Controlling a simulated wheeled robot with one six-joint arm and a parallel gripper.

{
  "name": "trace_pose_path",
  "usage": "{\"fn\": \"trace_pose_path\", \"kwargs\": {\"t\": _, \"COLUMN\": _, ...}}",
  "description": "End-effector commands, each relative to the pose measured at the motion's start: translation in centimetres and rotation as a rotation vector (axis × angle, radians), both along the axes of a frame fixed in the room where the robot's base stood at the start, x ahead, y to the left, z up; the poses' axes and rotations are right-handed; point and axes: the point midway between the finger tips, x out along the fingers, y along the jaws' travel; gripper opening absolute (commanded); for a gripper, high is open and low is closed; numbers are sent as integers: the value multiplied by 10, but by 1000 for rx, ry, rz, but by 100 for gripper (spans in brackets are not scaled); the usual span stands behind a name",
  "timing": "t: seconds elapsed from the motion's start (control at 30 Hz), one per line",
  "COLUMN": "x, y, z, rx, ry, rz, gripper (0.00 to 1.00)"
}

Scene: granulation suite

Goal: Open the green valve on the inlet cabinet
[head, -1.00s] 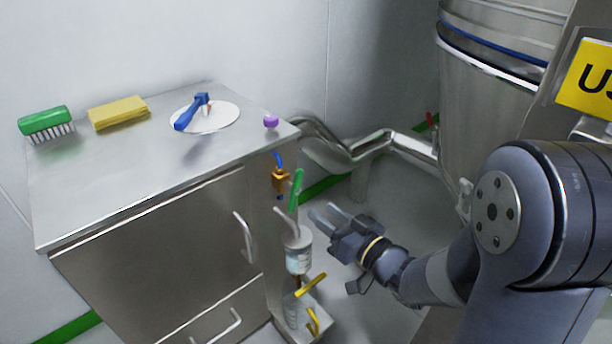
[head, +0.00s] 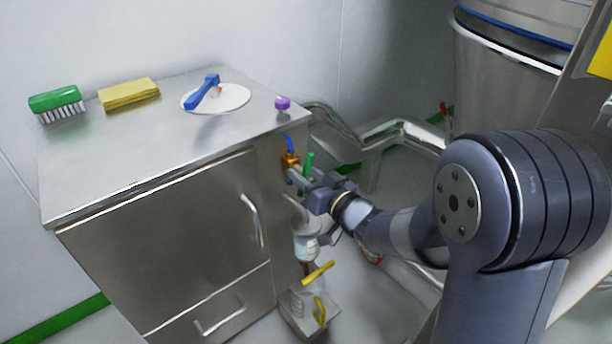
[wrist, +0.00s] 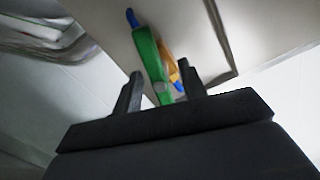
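The green valve handle (head: 309,162) is on the right side face of the steel inlet cabinet (head: 160,235), beside a brass fitting (head: 290,160) with blue parts. My gripper (head: 302,180) is at this side face and hides the handle's lower part in the head view. In the wrist view the green handle (wrist: 150,60) lies between the two dark fingers of my gripper (wrist: 160,80), with a gap on each side. The fingers are apart. The brass fitting shows orange just behind the handle. I cannot tell whether a finger touches the handle.
A white-and-grey bottle-shaped part (head: 305,245) and yellow handles (head: 318,273) sit below my gripper. On the cabinet top are a green brush (head: 56,100), a yellow sponge (head: 130,94), a blue-handled item on a white disc (head: 240,100) and a purple knob (head: 282,103). Steel pipes (head: 400,132) run behind.

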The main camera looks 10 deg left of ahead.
Motion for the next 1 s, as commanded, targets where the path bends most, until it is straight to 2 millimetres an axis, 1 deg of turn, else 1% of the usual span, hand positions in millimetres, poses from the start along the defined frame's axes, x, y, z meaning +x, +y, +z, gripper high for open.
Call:
{"fn": "trace_pose_path", "kwargs": {"t": 0.03, "x": 0, "y": 0, "z": 0, "rx": 0, "ry": 0, "rz": 0, "gripper": 38}}
{"fn": "trace_pose_path", "kwargs": {"t": 0.07, "x": 0, "y": 0, "z": 0, "rx": 0, "ry": 0, "rz": 0, "gripper": 36}}
{"fn": "trace_pose_path", "kwargs": {"t": 0.5, "x": 0, "y": 0, "z": 0, "rx": 0, "ry": 0, "rz": 0, "gripper": 0}}
{"fn": "trace_pose_path", "kwargs": {"t": 0.67, "x": 0, "y": 0, "z": -1, "rx": -9, "ry": -11, "rz": 0, "gripper": 0}}
{"fn": "trace_pose_path", "kwargs": {"t": 0.8, "x": 0, "y": 0, "z": -3, "rx": -78, "ry": -90, "rz": 1, "gripper": 0}}
{"fn": "trace_pose_path", "kwargs": {"t": 1.0, "x": 0, "y": 0, "z": -2, "rx": -180, "ry": -204, "rz": 1, "gripper": 0}}
